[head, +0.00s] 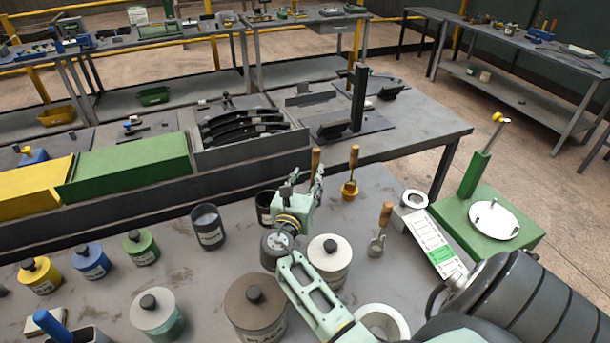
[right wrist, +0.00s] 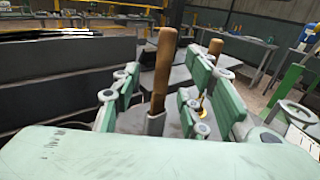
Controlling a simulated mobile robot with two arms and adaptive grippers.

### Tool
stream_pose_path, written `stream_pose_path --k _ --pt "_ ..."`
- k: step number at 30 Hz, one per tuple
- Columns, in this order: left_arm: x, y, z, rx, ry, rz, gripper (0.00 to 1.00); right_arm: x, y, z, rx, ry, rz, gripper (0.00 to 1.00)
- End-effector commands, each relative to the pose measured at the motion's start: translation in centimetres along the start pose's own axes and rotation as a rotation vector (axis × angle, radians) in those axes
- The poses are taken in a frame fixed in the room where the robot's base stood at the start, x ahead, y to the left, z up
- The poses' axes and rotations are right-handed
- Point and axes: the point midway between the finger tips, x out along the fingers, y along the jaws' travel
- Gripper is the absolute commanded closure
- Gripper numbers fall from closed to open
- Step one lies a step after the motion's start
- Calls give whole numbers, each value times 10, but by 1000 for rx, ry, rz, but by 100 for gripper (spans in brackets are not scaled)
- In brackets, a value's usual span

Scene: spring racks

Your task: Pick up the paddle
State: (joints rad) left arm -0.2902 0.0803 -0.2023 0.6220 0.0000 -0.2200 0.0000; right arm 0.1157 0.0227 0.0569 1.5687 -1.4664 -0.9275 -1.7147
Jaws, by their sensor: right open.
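A tool with an upright wooden handle (head: 315,160) stands just behind my right gripper (head: 303,186) in the head view. Its lower part is hidden there, so I cannot be sure it is the paddle. In the right wrist view the wooden handle (right wrist: 163,70) rises between the spread green fingers of the right gripper (right wrist: 162,92), with a grey piece at its lower end. The gripper is open, and I see no clear contact with the handle. My left gripper is not in view.
A wooden-handled tool with a yellow base (head: 351,188) and a wooden-handled metal scoop (head: 378,244) stand to the right. Lidded pots surround the arm, including a white one (head: 330,258) and a brown one (head: 255,306). A green stand (head: 484,220) is at the right.

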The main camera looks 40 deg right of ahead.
Motion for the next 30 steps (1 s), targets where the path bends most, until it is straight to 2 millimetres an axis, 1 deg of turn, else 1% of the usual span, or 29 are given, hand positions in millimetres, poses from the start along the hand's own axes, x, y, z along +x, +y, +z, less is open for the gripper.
stream_pose_path --k 1,2,3,5,8,12,16,19,22,27,30 --pt "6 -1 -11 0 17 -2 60 0 0 -6 0 -1 -1 59" --pt "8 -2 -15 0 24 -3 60 0 0 -7 0 -1 -1 59" --pt "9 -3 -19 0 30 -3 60 2 0 -7 -1 -2 -2 59" --pt "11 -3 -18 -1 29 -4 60 6 -1 -8 0 -3 -2 59" --pt "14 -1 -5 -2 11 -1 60 16 0 -8 -1 -4 -2 59" --pt "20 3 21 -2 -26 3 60 32 -1 -9 0 -3 -3 59" --pt "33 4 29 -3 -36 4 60 51 -2 -13 0 -3 -3 59" --pt "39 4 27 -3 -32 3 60 66 -2 -12 1 -4 -2 59" --pt "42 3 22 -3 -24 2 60 76 -2 -11 -1 -3 -2 59" --pt "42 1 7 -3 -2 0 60 78 -2 -10 -1 -1 -1 59" --pt "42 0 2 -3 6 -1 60 78 -3 -10 -1 -1 -1 59"
